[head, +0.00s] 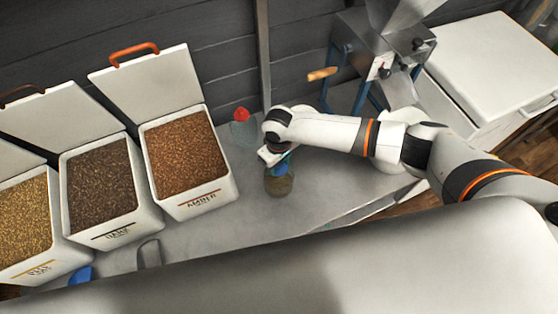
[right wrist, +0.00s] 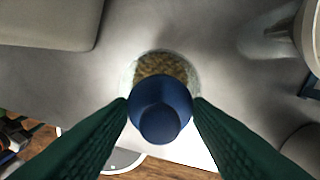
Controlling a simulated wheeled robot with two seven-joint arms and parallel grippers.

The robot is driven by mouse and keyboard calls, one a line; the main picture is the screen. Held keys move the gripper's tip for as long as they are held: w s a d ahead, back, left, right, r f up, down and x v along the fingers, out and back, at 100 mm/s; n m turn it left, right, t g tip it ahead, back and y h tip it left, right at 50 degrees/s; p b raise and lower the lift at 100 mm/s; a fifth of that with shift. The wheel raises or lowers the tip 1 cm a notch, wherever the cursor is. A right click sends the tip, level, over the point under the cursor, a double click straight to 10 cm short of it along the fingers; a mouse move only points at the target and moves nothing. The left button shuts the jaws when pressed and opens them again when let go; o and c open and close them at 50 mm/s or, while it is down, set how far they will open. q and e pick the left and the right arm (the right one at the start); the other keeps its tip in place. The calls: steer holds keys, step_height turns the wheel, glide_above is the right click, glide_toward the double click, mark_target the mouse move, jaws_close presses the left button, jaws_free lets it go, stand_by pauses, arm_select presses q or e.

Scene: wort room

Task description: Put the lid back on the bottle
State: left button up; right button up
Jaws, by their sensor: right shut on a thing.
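My right gripper (head: 277,162) reaches in from the right over the counter. In the right wrist view its two green fingers (right wrist: 161,103) are shut on a blue lid (right wrist: 160,110). The lid overlaps the near side of a round see-through bottle (right wrist: 165,65) with brownish grain inside. In the head view the bottle (head: 279,187) stands upright on the counter, directly below the gripper, its top partly hidden by it. I cannot tell whether lid and bottle touch. My left gripper is not in view.
A clear bottle with a red lid (head: 241,118) stands just behind and left. Open grain bins (head: 222,200) line the left side of the counter (head: 215,235). A mill with a wooden handle (head: 322,74) stands at the back right, near a white chest (head: 490,60).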

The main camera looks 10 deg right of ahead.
stand_by(0.3)
steer(key=o, duration=1.5)
steer(key=shift+r, duration=0.1)
step_height(320, 180, up, 7)
steer(key=p, duration=0.8)
jaws_close()
